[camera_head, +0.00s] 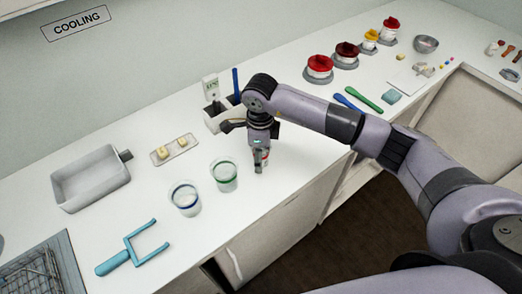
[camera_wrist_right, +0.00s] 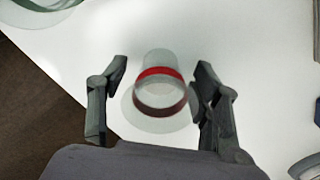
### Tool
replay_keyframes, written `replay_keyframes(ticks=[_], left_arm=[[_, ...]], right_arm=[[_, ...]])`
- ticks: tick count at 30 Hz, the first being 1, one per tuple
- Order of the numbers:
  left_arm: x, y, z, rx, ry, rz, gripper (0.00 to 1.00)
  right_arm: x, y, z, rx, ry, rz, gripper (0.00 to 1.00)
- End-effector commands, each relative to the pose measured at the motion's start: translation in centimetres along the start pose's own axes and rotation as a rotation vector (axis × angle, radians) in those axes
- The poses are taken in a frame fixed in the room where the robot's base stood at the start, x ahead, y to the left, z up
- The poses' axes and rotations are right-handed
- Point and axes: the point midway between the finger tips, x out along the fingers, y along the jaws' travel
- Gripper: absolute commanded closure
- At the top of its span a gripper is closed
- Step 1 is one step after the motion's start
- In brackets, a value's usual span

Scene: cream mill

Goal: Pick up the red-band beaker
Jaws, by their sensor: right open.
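The red-band beaker (camera_wrist_right: 160,92) is clear with a red ring and stands on the white counter in the right wrist view. My right gripper (camera_wrist_right: 162,68) is open, with one finger on each side of the beaker and gaps between. In the head view my right gripper (camera_head: 261,160) points down at the counter and mostly hides the beaker; only a bit of red shows beside the fingers. My left gripper is not in view.
A green-band beaker (camera_head: 224,175) and a blue-band beaker (camera_head: 186,198) stand to the left. A holder (camera_head: 218,120) with a bottle is behind the gripper. A blue fork-like tool (camera_head: 128,250) lies front left. The counter's front edge is close.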

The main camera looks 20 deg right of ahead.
Motion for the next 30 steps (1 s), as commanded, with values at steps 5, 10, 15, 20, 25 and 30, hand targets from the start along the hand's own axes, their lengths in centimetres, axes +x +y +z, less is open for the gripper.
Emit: replay_keyframes(ticks=[5,10,15,20,25,30], left_arm=[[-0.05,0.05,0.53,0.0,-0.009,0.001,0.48],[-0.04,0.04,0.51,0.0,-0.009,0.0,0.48],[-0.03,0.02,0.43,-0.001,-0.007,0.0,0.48],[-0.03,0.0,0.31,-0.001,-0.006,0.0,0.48],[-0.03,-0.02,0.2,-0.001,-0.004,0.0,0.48],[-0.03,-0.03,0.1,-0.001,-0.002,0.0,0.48]], right_arm=[[0.33,-0.04,0.01,0.0,0.0,-0.002,0.41],[0.3,-0.04,0.01,0.0,0.0,-0.002,0.47],[0.28,-0.04,0.0,0.0,0.0,-0.001,0.58],[0.27,-0.04,0.0,0.0,-0.001,-0.001,0.69],[0.26,-0.05,0.0,0.0,-0.001,-0.001,0.8],[0.26,-0.05,-0.01,0.0,-0.001,-0.001,0.91]])
